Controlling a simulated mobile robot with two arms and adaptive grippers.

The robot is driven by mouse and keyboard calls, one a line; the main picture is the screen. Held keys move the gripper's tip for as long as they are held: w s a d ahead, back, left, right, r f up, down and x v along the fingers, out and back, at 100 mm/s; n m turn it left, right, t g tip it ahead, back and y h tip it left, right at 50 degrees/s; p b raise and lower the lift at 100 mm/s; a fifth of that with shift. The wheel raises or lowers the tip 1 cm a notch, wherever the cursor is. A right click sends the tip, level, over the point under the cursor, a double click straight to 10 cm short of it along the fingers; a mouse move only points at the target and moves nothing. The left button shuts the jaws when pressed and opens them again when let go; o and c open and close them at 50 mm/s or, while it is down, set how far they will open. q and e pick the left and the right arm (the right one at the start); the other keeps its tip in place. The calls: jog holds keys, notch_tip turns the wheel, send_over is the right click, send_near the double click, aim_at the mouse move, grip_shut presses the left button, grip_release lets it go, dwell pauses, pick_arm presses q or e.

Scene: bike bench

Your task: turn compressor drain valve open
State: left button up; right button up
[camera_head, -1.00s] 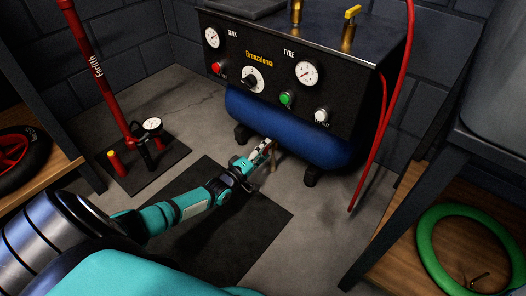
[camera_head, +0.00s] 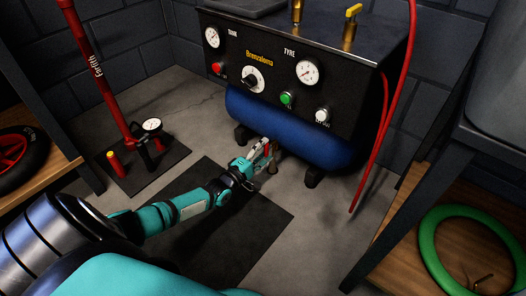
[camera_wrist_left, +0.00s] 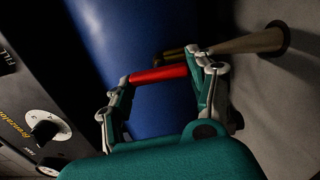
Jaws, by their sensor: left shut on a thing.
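The compressor's blue tank (camera_head: 290,130) sits low under a black control panel. My left gripper (camera_head: 266,153) is at the underside of the tank, at the drain valve (camera_head: 273,165), which is small and partly hidden in the head view. In the left wrist view, the valve's red handle (camera_wrist_left: 160,75) spans between the two fingers of my left gripper (camera_wrist_left: 160,88), which is shut on it. A brass part (camera_wrist_left: 173,53) shows just behind the handle, and a pale tapered pipe (camera_wrist_left: 247,43) runs off to the right. My right gripper is in neither view.
A red hose (camera_head: 384,130) hangs at the compressor's right. A red floor pump (camera_head: 100,75) with a gauge stands at the left. A bench with a green tyre (camera_head: 428,250) is at the lower right. A dark mat (camera_head: 255,222) lies on the floor under my arm.

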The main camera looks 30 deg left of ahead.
pick_arm(q)
jog(key=o, duration=1.2)
jog(key=shift+c, duration=0.2)
jog(key=shift+s, duration=0.1)
jog(key=s, duration=1.1)
jog(key=shift+s+a, duration=0.4)
jog(key=shift+a, duration=0.05)
